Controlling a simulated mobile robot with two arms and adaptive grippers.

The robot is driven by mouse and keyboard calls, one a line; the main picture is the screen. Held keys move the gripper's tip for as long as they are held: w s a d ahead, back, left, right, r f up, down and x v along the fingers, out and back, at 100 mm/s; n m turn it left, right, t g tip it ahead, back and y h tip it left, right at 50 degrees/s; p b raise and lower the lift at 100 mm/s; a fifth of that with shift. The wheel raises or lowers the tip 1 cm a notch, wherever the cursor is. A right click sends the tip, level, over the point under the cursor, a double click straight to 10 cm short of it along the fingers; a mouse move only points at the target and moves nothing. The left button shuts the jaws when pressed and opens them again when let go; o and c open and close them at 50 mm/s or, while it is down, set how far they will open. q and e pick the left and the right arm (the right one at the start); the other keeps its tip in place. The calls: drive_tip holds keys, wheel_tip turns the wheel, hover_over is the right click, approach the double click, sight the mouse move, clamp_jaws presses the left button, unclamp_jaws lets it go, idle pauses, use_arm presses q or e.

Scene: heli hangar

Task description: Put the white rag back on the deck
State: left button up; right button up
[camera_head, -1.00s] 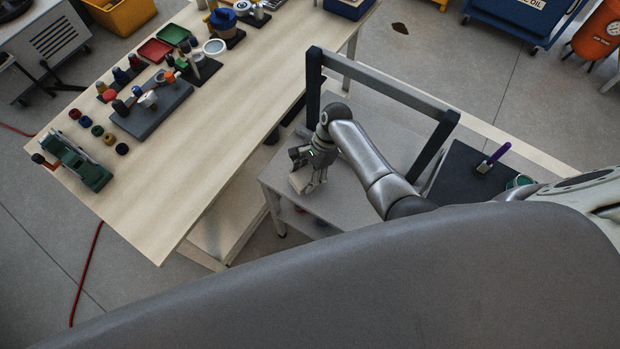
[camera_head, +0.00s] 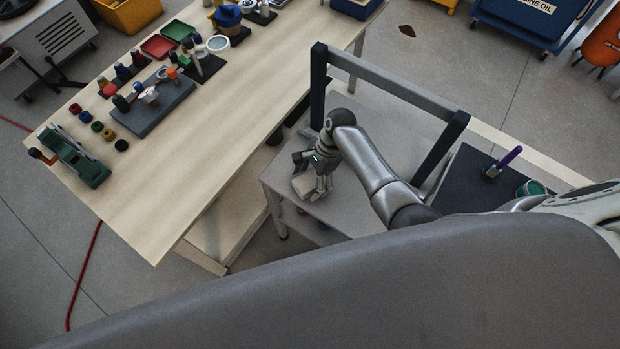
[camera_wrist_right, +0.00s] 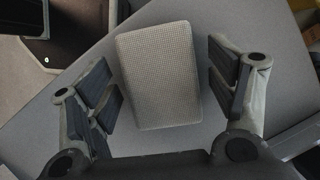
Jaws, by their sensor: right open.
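The white rag (camera_wrist_right: 160,75) is a pale, woven, folded block. It lies on the grey deck (camera_wrist_right: 270,60) of a small cart, and the deck also shows in the head view (camera_head: 345,210). My right gripper (camera_wrist_right: 170,92) is open, with one finger on each side of the rag and a visible gap on both sides. In the head view my right gripper (camera_head: 314,182) is low over the deck's near left corner, with the rag (camera_head: 305,186) partly hidden by it. My left gripper is not in view.
A frame with dark posts and a grey rail (camera_head: 390,80) stands behind my right arm. A dark tray (camera_head: 475,180) with a purple-handled brush (camera_head: 502,162) and a green-topped can is at right. A long wooden workbench (camera_head: 200,150) with tools and parts stands left of the cart.

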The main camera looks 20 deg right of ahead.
drive_tip(key=v, duration=1.2)
idle(0.3)
